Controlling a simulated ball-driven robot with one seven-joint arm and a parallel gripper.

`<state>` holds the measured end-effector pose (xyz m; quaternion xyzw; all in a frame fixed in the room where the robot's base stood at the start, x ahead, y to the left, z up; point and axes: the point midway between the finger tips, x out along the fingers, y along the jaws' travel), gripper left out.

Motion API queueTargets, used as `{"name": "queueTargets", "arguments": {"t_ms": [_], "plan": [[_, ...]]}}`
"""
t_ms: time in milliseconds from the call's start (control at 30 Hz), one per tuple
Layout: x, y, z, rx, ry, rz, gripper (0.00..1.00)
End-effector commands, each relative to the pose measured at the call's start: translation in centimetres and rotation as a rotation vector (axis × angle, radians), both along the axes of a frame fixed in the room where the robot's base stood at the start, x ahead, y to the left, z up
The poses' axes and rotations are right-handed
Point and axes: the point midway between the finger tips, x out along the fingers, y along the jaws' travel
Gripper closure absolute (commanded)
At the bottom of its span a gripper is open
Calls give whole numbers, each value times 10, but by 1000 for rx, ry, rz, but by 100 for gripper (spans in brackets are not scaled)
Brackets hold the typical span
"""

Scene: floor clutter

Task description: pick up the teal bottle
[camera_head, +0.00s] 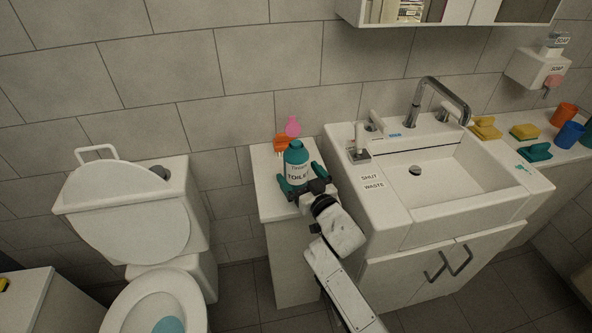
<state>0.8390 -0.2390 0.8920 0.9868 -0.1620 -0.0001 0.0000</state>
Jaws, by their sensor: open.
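The teal bottle (297,161) stands upright on the narrow white cabinet (264,187) between the toilet and the sink. It has a teal cap and a white label with dark lettering. My gripper (301,184) is open at the bottle, with its teal fingers on either side of the bottle's lower part. Whether the fingers touch the bottle cannot be told. The bottle's base is partly hidden by my gripper.
An orange item (281,143) and a pink bottle (293,127) stand close behind the teal bottle. The sink (414,215) with its faucet (447,95) is just right. The toilet (135,222) is left. Sponges and cups lie on the far right counter.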

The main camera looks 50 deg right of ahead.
Motion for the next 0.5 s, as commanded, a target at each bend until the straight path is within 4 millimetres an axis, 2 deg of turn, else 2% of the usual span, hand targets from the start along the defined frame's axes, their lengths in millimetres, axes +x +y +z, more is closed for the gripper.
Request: {"name": "queueTargets", "arguments": {"t_ms": [100,200,500], "plan": [[16,-6,0,-1,-2,0,0],[23,-9,0,-1,-1,-1,0],[26,-9,0,0,0,0,2]]}}
